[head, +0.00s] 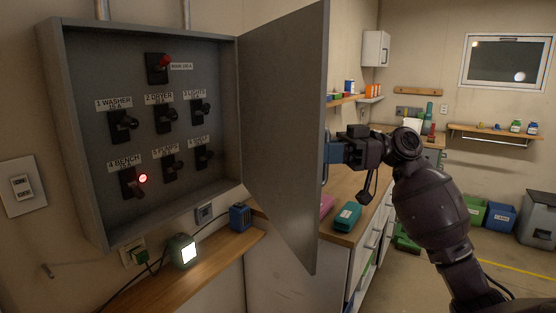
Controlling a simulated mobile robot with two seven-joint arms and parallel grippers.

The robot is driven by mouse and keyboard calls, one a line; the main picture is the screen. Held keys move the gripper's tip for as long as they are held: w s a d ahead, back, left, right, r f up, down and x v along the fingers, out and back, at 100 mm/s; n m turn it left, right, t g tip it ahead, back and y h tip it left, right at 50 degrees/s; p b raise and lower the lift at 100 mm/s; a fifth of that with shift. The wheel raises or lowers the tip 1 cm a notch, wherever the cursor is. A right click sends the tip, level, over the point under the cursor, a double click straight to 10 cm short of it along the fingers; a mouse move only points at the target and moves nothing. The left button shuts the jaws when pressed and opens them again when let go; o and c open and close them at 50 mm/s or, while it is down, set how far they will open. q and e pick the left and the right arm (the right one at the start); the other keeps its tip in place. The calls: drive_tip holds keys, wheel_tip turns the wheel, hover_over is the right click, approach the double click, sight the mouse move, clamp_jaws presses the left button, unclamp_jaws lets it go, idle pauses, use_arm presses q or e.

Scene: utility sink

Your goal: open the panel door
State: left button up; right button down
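The grey panel door (283,120) is swung wide open on hinges at the right side of the electrical panel box (70,130). Inside, several black breaker switches with labels show, such as the washer switch (122,126). A red light glows beside the bench switch (132,183). My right gripper (330,148) is at the door's outer free edge, on the far side of the door. Its fingertips are partly hidden by the door, so I cannot tell whether they grip it. My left gripper is not in view.
A wooden shelf (215,252) below the panel holds a lit device (183,251) and a blue box (240,217). A workbench (345,236) with a teal case (348,216) stands behind the door. Open floor lies at the right, with bins (502,217) along the wall.

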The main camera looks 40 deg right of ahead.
drive_tip(key=w+d+n+g+y+b, duration=0.1)
drive_tip(key=w+d+g+b, duration=0.1)
drive_tip(key=d, duration=2.2)
drive_tip(key=shift+b, duration=0.55)
drive_tip(key=shift+w, duration=0.1)
drive_tip(key=c, duration=1.1)
unclamp_jaws()
drive_tip(key=shift+a, duration=0.1)
drive_tip(key=shift+c, duration=0.2)
